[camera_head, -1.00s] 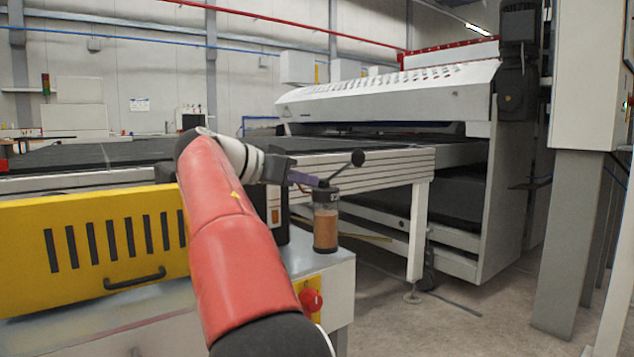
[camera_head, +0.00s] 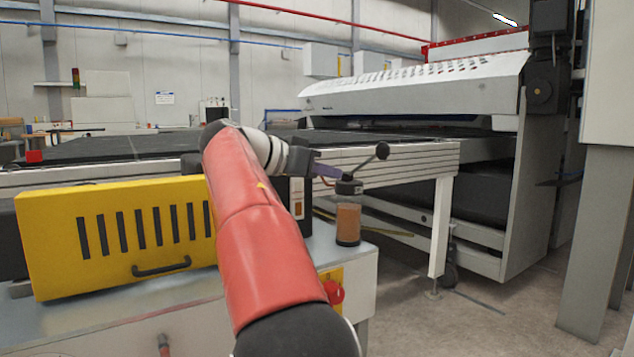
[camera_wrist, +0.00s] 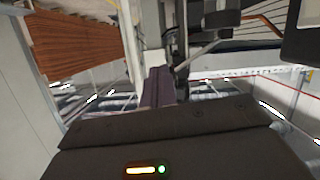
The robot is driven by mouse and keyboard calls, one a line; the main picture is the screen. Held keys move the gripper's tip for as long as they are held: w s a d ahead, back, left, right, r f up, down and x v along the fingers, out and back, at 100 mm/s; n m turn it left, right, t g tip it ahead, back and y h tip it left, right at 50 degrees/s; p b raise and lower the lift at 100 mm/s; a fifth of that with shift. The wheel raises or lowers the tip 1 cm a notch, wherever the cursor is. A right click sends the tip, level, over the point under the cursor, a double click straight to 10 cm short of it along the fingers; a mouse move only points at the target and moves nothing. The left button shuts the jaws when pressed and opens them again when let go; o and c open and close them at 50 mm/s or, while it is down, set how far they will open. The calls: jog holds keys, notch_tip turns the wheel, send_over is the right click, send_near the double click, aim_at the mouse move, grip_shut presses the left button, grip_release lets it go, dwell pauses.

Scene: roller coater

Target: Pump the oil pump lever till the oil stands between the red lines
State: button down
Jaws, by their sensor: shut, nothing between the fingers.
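The oil pump is a small upright unit with a dark cap and a clear reservoir (camera_head: 348,222) of brown oil, at the corner of a grey bench. The oil fills most of the visible glass; I cannot make out red lines. The pump lever, with a black ball knob (camera_head: 382,151), slants up and right from the cap. My gripper (camera_head: 338,171) is shut and empty, just left of the lever and above the cap. Its purple fingers (camera_wrist: 159,86) show in the wrist view beside a grey rod and dark round parts. I cannot tell whether they touch the lever.
A yellow slotted cover (camera_head: 110,240) with a black handle stands left of my arm. A red knob (camera_head: 334,292) is on the bench's front. The conveyor frame (camera_head: 410,165) runs behind the pump, toward the white coater (camera_head: 420,95). Floor is clear at lower right.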

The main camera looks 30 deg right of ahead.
jog(key=s+a+f+n+t+y, duration=0.25)
jog(key=s+f+n+y, duration=0.5)
jog(key=f, duration=0.45)
jog(key=s+a+f+n+t+y, duration=0.1)
jog(key=s+a+f+n+y, duration=0.2)
jog(key=s+a+f, duration=0.5)
jog(key=s+a+f+n+t+y, duration=0.1)
jog(key=s+a+f+n+y, duration=0.3)
jog(key=s+a+f, duration=0.4)
notch_tip(320, 180, down, 6)
jog(key=shift+s+a+r+n, duration=0.2)
jog(key=shift+s+n, duration=0.65)
jog(key=shift+s, duration=0.35)
